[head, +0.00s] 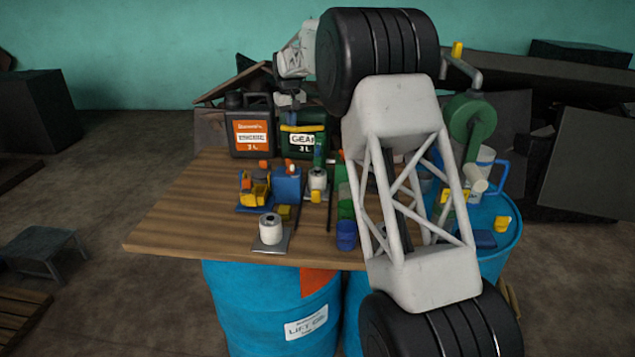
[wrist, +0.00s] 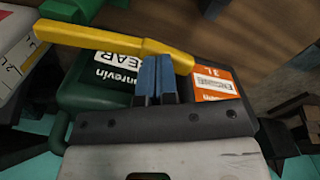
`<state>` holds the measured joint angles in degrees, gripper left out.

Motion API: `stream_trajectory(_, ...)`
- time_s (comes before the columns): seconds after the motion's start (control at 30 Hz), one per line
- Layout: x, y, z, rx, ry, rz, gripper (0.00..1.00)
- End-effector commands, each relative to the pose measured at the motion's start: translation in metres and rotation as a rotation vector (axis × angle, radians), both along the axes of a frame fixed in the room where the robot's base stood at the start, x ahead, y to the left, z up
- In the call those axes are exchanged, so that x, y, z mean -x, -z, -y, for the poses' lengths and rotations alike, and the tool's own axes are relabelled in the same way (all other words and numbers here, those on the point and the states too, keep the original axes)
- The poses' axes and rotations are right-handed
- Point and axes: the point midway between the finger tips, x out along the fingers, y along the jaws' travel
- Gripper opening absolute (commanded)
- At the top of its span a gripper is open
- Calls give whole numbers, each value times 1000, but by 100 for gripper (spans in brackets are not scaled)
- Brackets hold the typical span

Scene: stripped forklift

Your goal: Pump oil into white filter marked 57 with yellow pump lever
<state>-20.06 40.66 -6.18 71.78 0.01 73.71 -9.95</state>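The yellow pump lever (head: 303,128) lies roughly level at the top of a slim green pump (head: 319,154), in front of the jugs. In the wrist view the lever (wrist: 110,40) crosses from upper left to centre. A white filter (head: 317,180) stands below the pump; another white filter (head: 270,229) stands on a grey plate at the table's front. No 57 is legible on either. My gripper (head: 291,114) points down above the lever's left end. In the wrist view its blue fingers (wrist: 157,78) are together and overlap the lever's end; contact is unclear.
A black jug (head: 251,132) with an orange label and a green GEAR jug (head: 301,144) stand close behind the lever. Blue and yellow parts (head: 258,187) crowd the wooden table (head: 185,215). Its left side is clear. A blue drum (head: 490,215) stands at right.

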Motion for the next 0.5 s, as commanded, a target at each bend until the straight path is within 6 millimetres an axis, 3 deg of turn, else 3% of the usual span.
stream_trajectory(0.5, 0, -32, 0, 1, 0, -1, 0)
